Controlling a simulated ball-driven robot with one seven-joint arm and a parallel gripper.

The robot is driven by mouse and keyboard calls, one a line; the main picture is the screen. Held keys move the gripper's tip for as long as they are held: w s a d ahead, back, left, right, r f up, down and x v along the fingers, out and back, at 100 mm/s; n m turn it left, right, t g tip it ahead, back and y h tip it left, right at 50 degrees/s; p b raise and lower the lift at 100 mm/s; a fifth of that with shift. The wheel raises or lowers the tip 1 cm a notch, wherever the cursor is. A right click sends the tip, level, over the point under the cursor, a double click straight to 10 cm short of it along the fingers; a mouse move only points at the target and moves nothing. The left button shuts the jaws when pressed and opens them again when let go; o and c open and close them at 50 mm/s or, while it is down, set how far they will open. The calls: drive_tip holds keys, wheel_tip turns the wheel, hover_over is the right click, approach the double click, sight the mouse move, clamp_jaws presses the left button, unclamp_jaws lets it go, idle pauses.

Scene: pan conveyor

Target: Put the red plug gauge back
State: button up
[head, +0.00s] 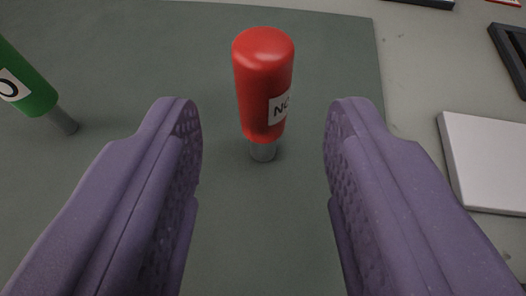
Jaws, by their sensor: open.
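My gripper (262,125) has two purple fingers, spread wide, one on each side of the gauge's lower part. Gaps show between the gauge and both fingers, and nothing is held. I cannot tell how far the gauge is from the mat surface.
A green plug gauge (28,85) with a white label and metal tip is at the left. A white flat block (488,160) lies at the right on the grey table (412,65). A dark frame (512,50) is at the upper right. The mat around the red gauge looks clear.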

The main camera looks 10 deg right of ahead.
drive_tip(key=p+v, duration=0.2)
drive_tip(key=v, duration=0.8)
drive_tip(key=shift+s+r+p, duration=0.15)
drive_tip(key=shift+s+p, duration=0.05)
drive_tip(key=shift+p, duration=0.15)
drive_tip(key=w+r+y, duration=0.2)
drive_tip(key=w+r, duration=0.2)
drive_tip(key=r, duration=0.4)
drive_tip(key=w+a+r+y, duration=0.1)
drive_tip(key=w+r+y, duration=0.1)
drive_tip(key=w+r, duration=0.45)
drive_tip(key=w+r+y, duration=0.1)
drive_tip(key=w+r, duration=0.2)
drive_tip(key=r, duration=0.7)
drive_tip(key=d+r+t+y, duration=0.1)
drive_tip(key=d+r, duration=0.2)
drive_tip(key=r, duration=0.8)
drive_tip(key=s+d+r+h, duration=0.1)
drive_tip(key=s+d+r, duration=0.4)
drive_tip(key=r, duration=0.4)
drive_tip(key=s+d+r+n+h, duration=0.1)
drive_tip(key=s+d+r, duration=0.5)
drive_tip(key=r, duration=0.3)
drive_tip(key=s+d+r+n+t+h, duration=0.1)
drive_tip(key=s+d+r, duration=0.4)
drive_tip(key=d+r, duration=0.2)
wheel_tip(320, 180, up, 3)
drive_tip(key=shift+s+d+f, duration=0.2)
drive_tip(key=shift+s, duration=0.15)
drive_tip(key=shift+a, duration=0.15)
